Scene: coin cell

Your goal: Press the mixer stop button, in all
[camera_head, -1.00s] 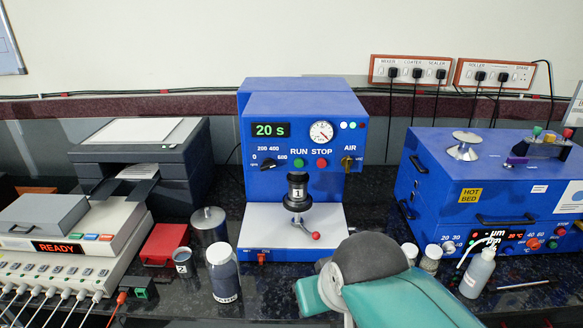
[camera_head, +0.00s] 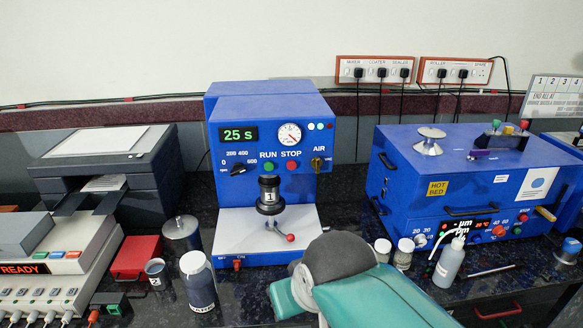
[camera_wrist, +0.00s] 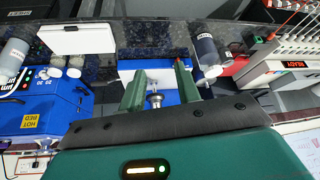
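The blue mixer (camera_head: 255,200) stands at the middle of the bench, its green display (camera_head: 238,134) reading 25 s. Its red STOP button (camera_head: 292,166) sits on the front panel, right of the green RUN button (camera_head: 267,167), and is unobstructed in the head view. My gripper (camera_wrist: 161,77) is open and empty in the wrist view, with two green fingers apart. I cannot make out the STOP button in the wrist view. In the head view my teal arm is in front of the mixer at lower right, and the fingertips cannot be made out.
The blue hot bed unit (camera_head: 470,185) is to the right, with small jars and a squeeze bottle (camera_head: 449,262) before it. A dark-filled jar (camera_head: 198,283), a metal cylinder (camera_head: 181,233) and a red box (camera_head: 136,256) stand left of the mixer. Sockets (camera_head: 375,70) are on the wall.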

